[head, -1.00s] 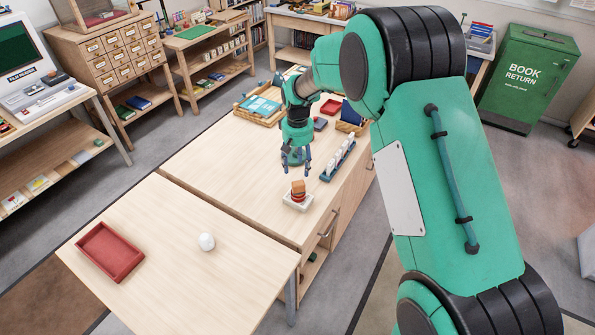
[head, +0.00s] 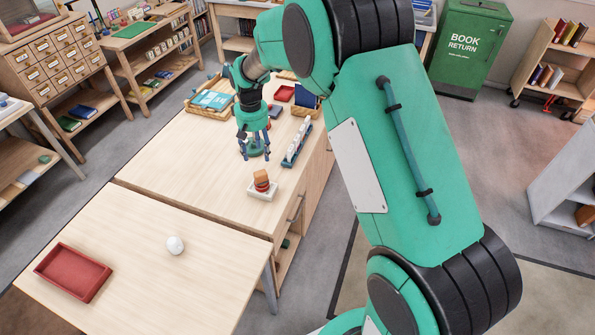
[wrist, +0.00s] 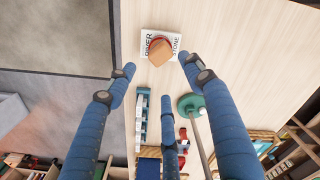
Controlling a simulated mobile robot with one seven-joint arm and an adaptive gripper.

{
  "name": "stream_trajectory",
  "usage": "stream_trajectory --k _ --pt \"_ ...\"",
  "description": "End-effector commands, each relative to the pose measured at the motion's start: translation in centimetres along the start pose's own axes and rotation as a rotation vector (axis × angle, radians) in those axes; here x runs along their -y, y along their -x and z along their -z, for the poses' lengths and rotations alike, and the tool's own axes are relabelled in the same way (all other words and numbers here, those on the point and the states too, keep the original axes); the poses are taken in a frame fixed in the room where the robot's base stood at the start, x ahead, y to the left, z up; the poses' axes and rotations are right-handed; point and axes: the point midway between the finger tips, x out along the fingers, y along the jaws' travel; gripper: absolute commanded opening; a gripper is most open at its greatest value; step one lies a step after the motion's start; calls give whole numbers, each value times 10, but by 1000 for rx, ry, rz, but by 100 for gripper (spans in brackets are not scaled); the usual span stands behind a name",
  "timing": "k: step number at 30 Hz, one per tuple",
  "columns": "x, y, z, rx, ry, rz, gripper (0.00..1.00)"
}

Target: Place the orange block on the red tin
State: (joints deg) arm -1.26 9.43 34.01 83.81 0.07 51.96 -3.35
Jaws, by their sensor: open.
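The orange block (head: 261,175) rests on top of the round red tin (head: 262,186), which stands on a white book or slab with dark lettering (head: 264,196). In the wrist view the orange block (wrist: 160,54) covers most of the red tin (wrist: 152,42), leaving parts of its rim showing. The block's sides are turned at an angle to the white book's edges. My gripper (head: 254,152) is open and empty, behind the stack in the head view and apart from it. Its spread fingers (wrist: 158,76) show in the wrist view.
A blue rack of white pieces (head: 297,146) stands right of my gripper. A green round base with a thin rod (wrist: 191,105) is close by my fingers. A red tray (head: 73,272) and a white ball (head: 175,245) are on the nearer table, which has free room.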

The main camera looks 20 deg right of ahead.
Motion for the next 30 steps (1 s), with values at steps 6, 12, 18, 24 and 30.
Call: stream_trajectory --k 6,12,18,24,30 --pt "0 58 -26 -51 -7 -3 52" --pt "1 122 -69 -112 -17 -6 52" --pt "2 178 -122 -177 -28 -10 52" --pt "5 219 -180 -241 -39 -12 52" --pt "8 248 -241 -306 -50 -15 52"
